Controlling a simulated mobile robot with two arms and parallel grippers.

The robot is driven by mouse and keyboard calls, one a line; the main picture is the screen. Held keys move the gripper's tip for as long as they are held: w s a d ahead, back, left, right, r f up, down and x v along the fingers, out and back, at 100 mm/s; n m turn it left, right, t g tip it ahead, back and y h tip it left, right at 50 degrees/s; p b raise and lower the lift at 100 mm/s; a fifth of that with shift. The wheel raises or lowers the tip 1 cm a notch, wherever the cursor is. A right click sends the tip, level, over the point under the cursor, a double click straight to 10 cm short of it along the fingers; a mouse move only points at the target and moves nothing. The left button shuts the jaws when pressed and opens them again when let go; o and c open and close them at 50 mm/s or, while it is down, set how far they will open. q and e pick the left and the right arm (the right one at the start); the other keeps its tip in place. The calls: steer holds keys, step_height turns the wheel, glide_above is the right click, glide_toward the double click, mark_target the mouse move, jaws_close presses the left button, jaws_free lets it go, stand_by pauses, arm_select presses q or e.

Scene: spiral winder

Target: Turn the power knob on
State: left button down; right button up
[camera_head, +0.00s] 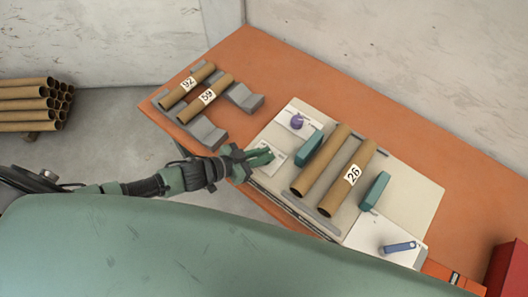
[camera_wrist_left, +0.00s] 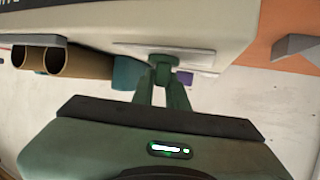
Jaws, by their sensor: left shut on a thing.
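My left gripper (camera_head: 262,156) reaches in from the left to a small white plate (camera_head: 275,160) at the machine's near left corner. Its fingers (camera_wrist_left: 164,84) are shut on a small green knob (camera_wrist_left: 163,60) mounted on the plate in the left wrist view. In the head view the fingers cover most of this knob, so its turn angle cannot be told. I take it to be the power knob; no label is readable. My right gripper is not in view.
The machine's pale panel (camera_head: 412,196) carries a purple knob (camera_head: 297,121), two teal blocks, two brown tubes, one marked 26, and a blue lever (camera_head: 398,247). Tubes marked 92 and 59 lie on grey holders on the orange table (camera_head: 250,60). A red box (camera_head: 508,270) stands at right.

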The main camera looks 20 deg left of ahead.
arm_select(q)
steer(key=m+g+h, duration=0.2)
steer(key=shift+w+a+m+b, duration=0.15)
steer(key=shift+w+m+b, duration=0.05)
steer(key=shift+m+b, duration=0.15)
steer(key=shift+m+g, duration=0.45)
steer(key=shift+g, duration=0.15)
steer(key=shift+s+h, duration=0.15)
steer(key=shift+h, duration=0.15)
steer(key=c, duration=1.6)
jaws_free()
steer(key=shift+d, duration=0.2)
steer(key=shift+o, duration=1)
steer(key=shift+g, duration=0.3)
steer(key=b+v, duration=0.2)
steer(key=v, duration=0.4)
steer(key=shift+s+a, duration=0.15)
steer(key=shift+a, duration=0.2)
steer(key=shift+s+a+r, duration=0.2)
steer(key=shift+a+r, duration=0.1)
